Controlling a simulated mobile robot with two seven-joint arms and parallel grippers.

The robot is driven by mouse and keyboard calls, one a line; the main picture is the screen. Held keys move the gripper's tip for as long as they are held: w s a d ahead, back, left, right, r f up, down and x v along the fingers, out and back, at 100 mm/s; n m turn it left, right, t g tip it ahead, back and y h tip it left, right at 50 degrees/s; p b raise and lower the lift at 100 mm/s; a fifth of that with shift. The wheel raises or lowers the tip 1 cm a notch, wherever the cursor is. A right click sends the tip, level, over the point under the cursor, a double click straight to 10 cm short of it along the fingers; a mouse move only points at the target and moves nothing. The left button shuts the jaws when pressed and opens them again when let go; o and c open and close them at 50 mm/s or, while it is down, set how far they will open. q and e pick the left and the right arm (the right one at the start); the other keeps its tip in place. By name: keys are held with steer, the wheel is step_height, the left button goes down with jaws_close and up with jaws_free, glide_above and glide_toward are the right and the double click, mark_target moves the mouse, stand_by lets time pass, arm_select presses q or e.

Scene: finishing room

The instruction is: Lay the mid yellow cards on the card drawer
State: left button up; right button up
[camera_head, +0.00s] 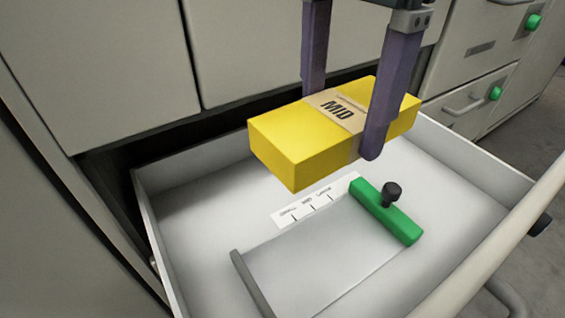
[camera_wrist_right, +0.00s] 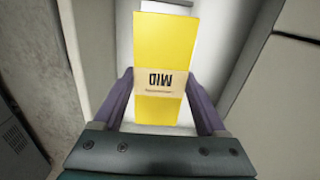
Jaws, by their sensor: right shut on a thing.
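The mid yellow cards (camera_head: 285,144) are a yellow block with a brown band marked MID. My right gripper (camera_head: 341,125) is shut on them across the band and holds them above the open card drawer (camera_head: 190,235). In the right wrist view the cards (camera_wrist_right: 165,45) sit between the two purple fingers of the right gripper (camera_wrist_right: 161,92). The drawer is white inside. It holds a grey plate, a green bar (camera_head: 385,212) with a black knob, and a small marked label strip (camera_head: 315,201). My left gripper is not in view.
Grey cabinet fronts (camera_head: 310,45) stand behind the drawer. Other drawers (camera_head: 470,100) with handles and green knobs are at the right. A pale bar, perhaps the drawer's handle (camera_head: 490,250), runs along its front right. A low grey ridge (camera_head: 250,280) stands inside the drawer.

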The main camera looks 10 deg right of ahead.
step_height(320, 180, down, 3)
steer(key=shift+w+a+r+b, duration=0.1)
steer(key=shift+w+b, duration=0.05)
steer(key=shift+b, duration=0.7)
steer(key=b, duration=0.8)
glide_above(312, 260)
step_height(312, 260, down, 16)
steer(key=shift+f, duration=0.1)
step_height(312, 260, down, 4)
steer(key=shift+r+b, duration=0.1)
steer(key=shift+b, duration=1)
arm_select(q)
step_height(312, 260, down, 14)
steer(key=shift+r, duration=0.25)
arm_select(e)
steer(key=shift+f+b, duration=0.3)
steer(key=shift+f, duration=0.05)
steer(key=o, duration=1.5)
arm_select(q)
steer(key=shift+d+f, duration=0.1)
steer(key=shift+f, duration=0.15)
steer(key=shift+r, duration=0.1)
arm_select(e)
steer(key=shift+r, duration=0.15)
